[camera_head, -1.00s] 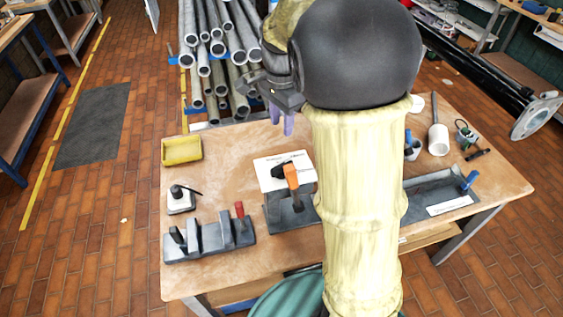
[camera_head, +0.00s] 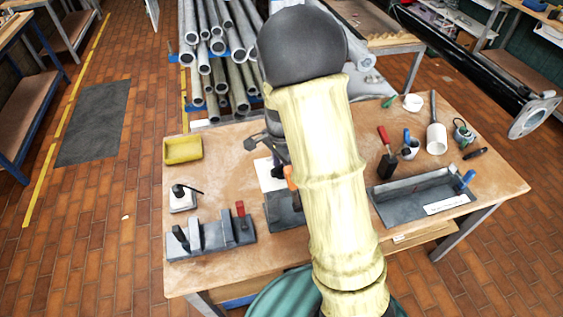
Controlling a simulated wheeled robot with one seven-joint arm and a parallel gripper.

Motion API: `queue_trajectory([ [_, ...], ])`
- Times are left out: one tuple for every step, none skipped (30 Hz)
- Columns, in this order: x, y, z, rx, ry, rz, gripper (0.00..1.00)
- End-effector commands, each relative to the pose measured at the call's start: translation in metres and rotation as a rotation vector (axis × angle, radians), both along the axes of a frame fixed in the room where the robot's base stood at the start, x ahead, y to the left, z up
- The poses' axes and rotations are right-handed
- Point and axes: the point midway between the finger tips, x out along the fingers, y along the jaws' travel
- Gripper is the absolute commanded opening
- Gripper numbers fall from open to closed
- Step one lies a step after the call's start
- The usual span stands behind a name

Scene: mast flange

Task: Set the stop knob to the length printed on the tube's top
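A dark trough-like fixture (camera_head: 420,195) lies at the right front of the table. It has a pale label strip (camera_head: 447,204) along its front, too small to read, and a blue knob (camera_head: 466,181) at its right end. I cannot tell which tube the task means; several grey tubes (camera_head: 222,60) lie on a rack behind the table, with no readable print. My gripper (camera_head: 276,163) is over the middle of the table, by a white sheet and an orange-handled clamp. My arm largely hides it, and its finger opening cannot be made out.
A dark fixture with a red handle (camera_head: 240,214) stands at the left front. A yellow tray (camera_head: 182,149) and a small pale box (camera_head: 183,198) are behind it. The left-centre tabletop is clear.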

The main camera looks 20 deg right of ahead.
Motion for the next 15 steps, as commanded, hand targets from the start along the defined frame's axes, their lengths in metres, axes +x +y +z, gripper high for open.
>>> queue_trajectory([
  [-0.0001, 0.0000, -0.0010, 0.000, 0.000, 0.000, 0.35],
  [0.0000, 0.0000, -0.0012, 0.000, 0.000, 0.000, 0.35],
  [0.0001, 0.0000, -0.0012, 0.000, 0.000, 0.000, 0.35],
  [0.0001, 0.0000, -0.0012, 0.000, 0.000, 0.000, 0.35],
  [0.0001, 0.0000, -0.0011, 0.000, 0.000, 0.000, 0.35],
  [0.0001, 0.0000, -0.0010, 0.000, -0.001, 0.000, 0.35],
  [0.0001, -0.0001, -0.0010, 0.000, -0.001, 0.000, 0.35],
  [0.0001, -0.0001, -0.0009, 0.000, -0.001, 0.000, 0.31],
  [0.0001, -0.0001, -0.0009, 0.000, -0.001, 0.000, 0.23],
  [0.0001, -0.0001, -0.0008, 0.000, -0.001, 0.000, 0.17],
  [0.0003, -0.0001, -0.0008, 0.000, -0.001, 0.000, 0.11],
  [0.0003, -0.0001, -0.0007, 0.000, -0.001, 0.000, 0.03],
  [0.0003, -0.0001, -0.0007, 0.000, -0.001, 0.000, 0.00],
  [0.0003, -0.0001, -0.0007, 0.000, -0.001, 0.000, 0.00],
  [0.0003, -0.0001, -0.0006, 0.000, -0.001, 0.000, 0.00],
])
